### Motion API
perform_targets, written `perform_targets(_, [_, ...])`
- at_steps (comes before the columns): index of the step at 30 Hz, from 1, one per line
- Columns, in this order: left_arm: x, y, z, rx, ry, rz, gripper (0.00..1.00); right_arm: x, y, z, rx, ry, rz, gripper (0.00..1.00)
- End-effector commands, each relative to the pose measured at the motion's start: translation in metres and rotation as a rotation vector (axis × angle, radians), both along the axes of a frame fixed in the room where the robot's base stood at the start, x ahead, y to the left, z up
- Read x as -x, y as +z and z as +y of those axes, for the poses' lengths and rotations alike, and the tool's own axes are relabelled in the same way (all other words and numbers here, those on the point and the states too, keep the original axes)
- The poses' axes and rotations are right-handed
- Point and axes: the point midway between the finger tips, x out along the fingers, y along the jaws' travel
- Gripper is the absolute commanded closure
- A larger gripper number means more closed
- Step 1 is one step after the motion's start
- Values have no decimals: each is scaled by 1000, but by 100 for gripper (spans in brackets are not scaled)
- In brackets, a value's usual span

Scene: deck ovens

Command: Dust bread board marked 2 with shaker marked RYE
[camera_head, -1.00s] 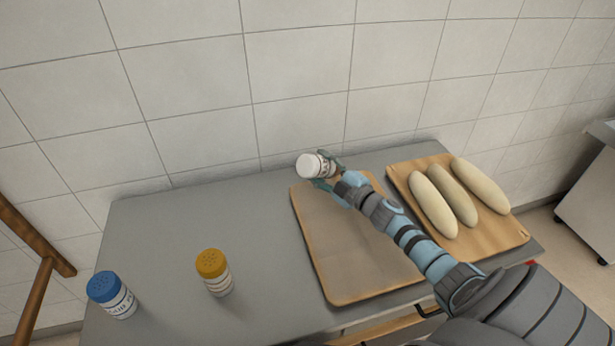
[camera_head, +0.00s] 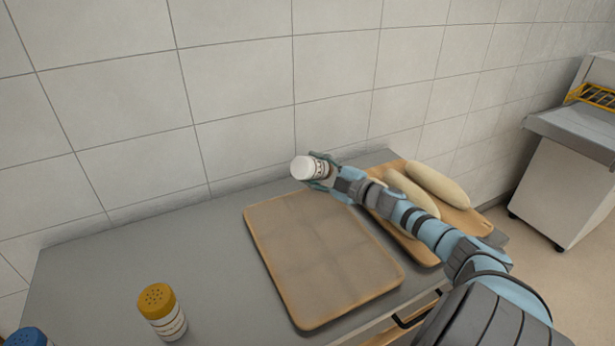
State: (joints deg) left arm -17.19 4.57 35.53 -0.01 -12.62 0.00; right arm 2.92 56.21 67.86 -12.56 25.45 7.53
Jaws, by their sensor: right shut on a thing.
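My right gripper (camera_head: 322,172) is shut on a white-capped shaker (camera_head: 303,168). It holds the shaker tilted on its side, cap to the left, above the far edge of the empty board. The shaker's label is too small to read. The empty wooden board (camera_head: 290,318) lies flat on the grey table, with a dusty-looking surface. A second wooden board (camera_head: 484,226) lies to its right with pale loaves (camera_head: 437,186) on it, partly hidden by my right arm. I cannot read a number on either board. My left gripper is not in view.
A yellow-capped shaker (camera_head: 162,312) stands upright on the grey table (camera_head: 90,265), left of the empty board. A blue-capped shaker (camera_head: 26,338) is cut off at the lower left. A tiled wall (camera_head: 240,80) rises behind the table. A metal unit (camera_head: 565,185) stands at the right.

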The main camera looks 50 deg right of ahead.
Motion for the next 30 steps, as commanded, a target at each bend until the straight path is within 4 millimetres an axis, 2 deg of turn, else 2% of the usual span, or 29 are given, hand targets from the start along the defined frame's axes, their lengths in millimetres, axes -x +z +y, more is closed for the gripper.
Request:
perform_targets(8, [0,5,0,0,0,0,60,0,8,1,525,0,-50,85])
perform_targets(13, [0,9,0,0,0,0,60,0,15,2,1006,0,-95,85])
perform_targets(21, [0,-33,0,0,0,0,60,-3,34,-31,1707,-1,-160,85])
perform_targets(24, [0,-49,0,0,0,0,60,-4,40,-38,1878,-1,-176,85])
perform_targets(30, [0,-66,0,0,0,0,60,-5,50,-46,2044,-1,-192,85])
